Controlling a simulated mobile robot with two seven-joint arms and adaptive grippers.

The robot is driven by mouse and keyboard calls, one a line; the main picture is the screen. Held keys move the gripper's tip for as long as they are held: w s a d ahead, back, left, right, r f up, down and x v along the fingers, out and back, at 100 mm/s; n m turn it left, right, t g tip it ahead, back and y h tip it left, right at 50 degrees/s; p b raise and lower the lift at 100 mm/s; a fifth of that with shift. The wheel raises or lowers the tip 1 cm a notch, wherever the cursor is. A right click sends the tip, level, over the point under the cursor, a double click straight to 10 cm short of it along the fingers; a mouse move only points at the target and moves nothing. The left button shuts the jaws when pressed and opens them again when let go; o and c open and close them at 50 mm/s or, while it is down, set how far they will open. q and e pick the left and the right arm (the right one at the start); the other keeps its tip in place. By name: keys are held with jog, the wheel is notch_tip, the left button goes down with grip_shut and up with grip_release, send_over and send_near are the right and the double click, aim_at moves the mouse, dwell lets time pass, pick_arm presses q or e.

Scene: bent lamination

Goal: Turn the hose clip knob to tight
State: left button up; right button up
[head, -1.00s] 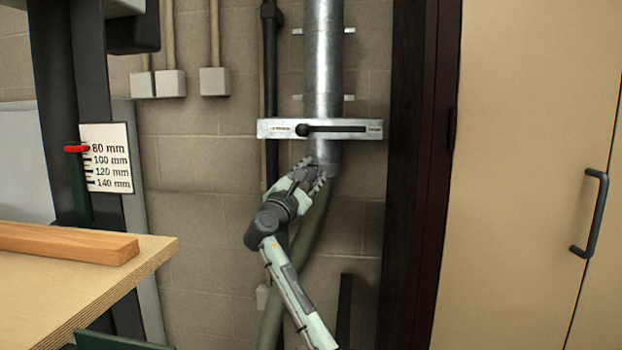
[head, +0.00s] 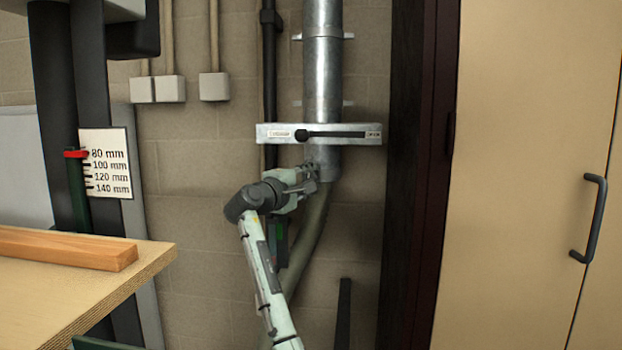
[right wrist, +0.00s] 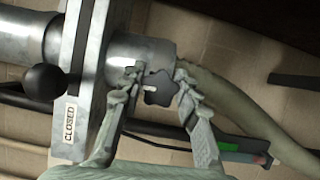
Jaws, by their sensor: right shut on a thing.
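The hose clip knob (right wrist: 158,88) is a small black star-shaped knob with a white mark, at the lower end of the metal duct (right wrist: 150,52). My right gripper (right wrist: 159,80) is shut on it, one finger on each side. In the head view my right gripper (head: 310,178) is at the duct's bottom end, where the grey-green hose (head: 310,235) joins; it hides the knob there. A red and green strip (right wrist: 246,152) shows beside the hose in the wrist view; I cannot read it. My left gripper is not in view.
A metal gate plate (head: 350,138) with a black ball knob (head: 302,135) crosses the duct just above my gripper. A workbench (head: 110,285) with a wooden bar (head: 70,250) stands left. A dark post and a beige cabinet (head: 530,130) stand right.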

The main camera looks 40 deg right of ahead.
jog(key=shift+m, duration=0.3)
jog(key=o, duration=1.2)
jog(key=shift+c, duration=0.2)
jog(key=shift+a, duration=0.15)
jog(key=v, duration=1.1)
jog(key=shift+s+a, duration=0.2)
jog(key=shift+a, duration=0.15)
